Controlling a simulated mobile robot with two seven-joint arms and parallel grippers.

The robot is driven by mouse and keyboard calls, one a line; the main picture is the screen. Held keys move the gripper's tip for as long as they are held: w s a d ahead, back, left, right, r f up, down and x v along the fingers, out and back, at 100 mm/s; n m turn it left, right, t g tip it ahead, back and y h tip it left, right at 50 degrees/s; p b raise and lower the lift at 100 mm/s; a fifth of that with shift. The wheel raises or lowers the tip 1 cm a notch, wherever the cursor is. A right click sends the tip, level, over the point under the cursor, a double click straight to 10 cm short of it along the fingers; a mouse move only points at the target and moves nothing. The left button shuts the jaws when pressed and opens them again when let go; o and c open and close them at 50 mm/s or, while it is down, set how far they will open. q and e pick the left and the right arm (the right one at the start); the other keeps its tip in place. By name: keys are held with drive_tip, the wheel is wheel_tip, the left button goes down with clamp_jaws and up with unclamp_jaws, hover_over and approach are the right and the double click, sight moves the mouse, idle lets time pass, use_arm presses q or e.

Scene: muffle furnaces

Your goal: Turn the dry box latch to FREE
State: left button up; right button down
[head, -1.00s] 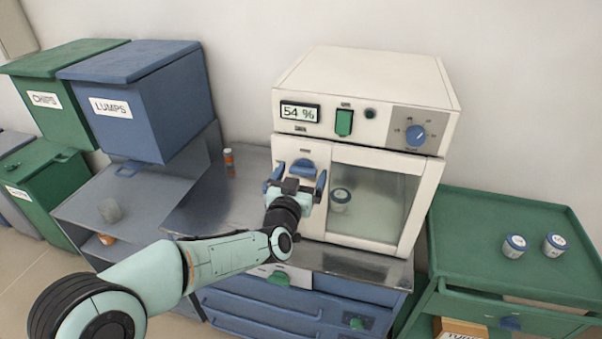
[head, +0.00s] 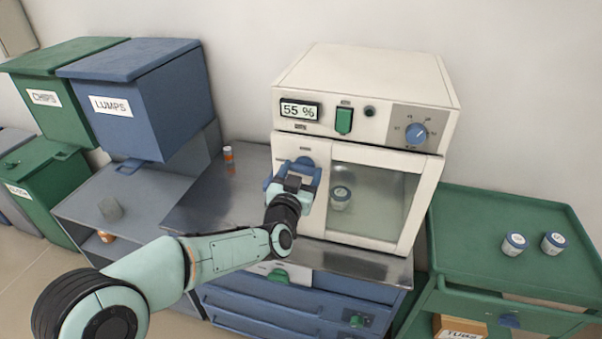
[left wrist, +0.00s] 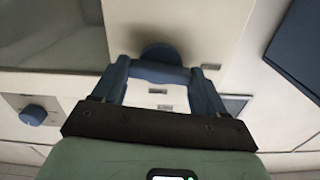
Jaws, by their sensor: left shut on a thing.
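The dry box (head: 375,75) is a cream cabinet with a glass door and a display reading 55 %. Its blue latch (head: 304,160) is on the left part of the door, partly hidden by my left gripper (head: 294,176). In the left wrist view the latch (left wrist: 160,72) shows as a blue bar with a round hub behind it. The fingers of my left gripper (left wrist: 162,85) stand at the two ends of the bar and are shut on it. The bar lies roughly level across that picture. Small labels beside the latch are too blurred to read. My right gripper is not in view.
A small lidded jar (head: 340,198) stands behind the door glass. A metal counter (head: 215,205) holds an orange-and-white vial (head: 228,156) at left. A green cart (head: 480,230) with two jars is at right. Blue (head: 150,105) and green (head: 45,95) bins stand at left.

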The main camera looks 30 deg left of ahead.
use_arm(q)
drive_tip(key=m, duration=0.4)
drive_tip(key=shift+d+p, duration=0.1)
drive_tip(key=shift+p, duration=0.2)
drive_tip(key=m, duration=0.4)
drive_tip(key=shift+p, duration=0.4)
drive_tip(key=m+p, duration=0.1)
drive_tip(key=m, duration=0.3)
drive_tip(key=m+p, duration=0.1)
drive_tip(key=m, duration=0.3)
drive_tip(key=shift+f, duration=0.1)
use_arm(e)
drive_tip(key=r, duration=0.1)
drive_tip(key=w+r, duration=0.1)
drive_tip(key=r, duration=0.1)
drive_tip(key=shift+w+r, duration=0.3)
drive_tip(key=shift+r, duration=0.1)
use_arm(q)
drive_tip(key=shift+m, duration=0.4)
drive_tip(key=o, duration=1.1)
drive_tip(key=shift+c, duration=0.2)
